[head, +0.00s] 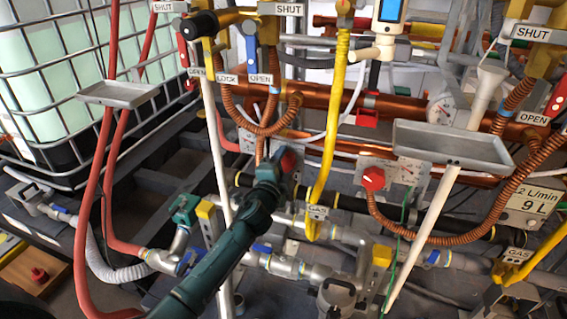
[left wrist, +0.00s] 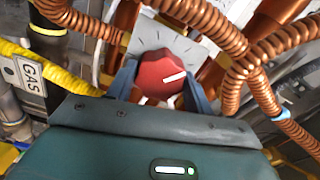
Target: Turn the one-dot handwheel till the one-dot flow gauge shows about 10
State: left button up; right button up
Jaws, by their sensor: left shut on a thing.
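A red handwheel (left wrist: 163,77) with a white pointer line sits on a pale marked plate (left wrist: 150,35) in the left wrist view. My left gripper (left wrist: 165,92) is shut on it, one blue-grey finger on each side. In the head view, my left gripper (head: 286,168) reaches the red handwheel (head: 289,158) from below, and the arm hides most of its plate. A second red handwheel (head: 373,179) is to the right, with a small gauge (head: 408,171) beside it. I cannot make out dots on either wheel, or a gauge reading. My right gripper is not in view.
A yellow gas hose (head: 330,130) hangs just right of my left gripper. Ribbed copper hoses (head: 262,128) are close to it. A metal tray (head: 455,145) juts out at the right, and a smaller tray (head: 117,94) at the left. Pipes crowd the space below.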

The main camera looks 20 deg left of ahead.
pick_arm(q)
jog(key=shift+m, duration=0.5)
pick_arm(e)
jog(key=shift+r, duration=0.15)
pick_arm(q)
jog(key=o, duration=0.7)
jog(key=s+p, duration=0.2)
jog(key=s, duration=1.1)
jog(key=shift+a, duration=0.15)
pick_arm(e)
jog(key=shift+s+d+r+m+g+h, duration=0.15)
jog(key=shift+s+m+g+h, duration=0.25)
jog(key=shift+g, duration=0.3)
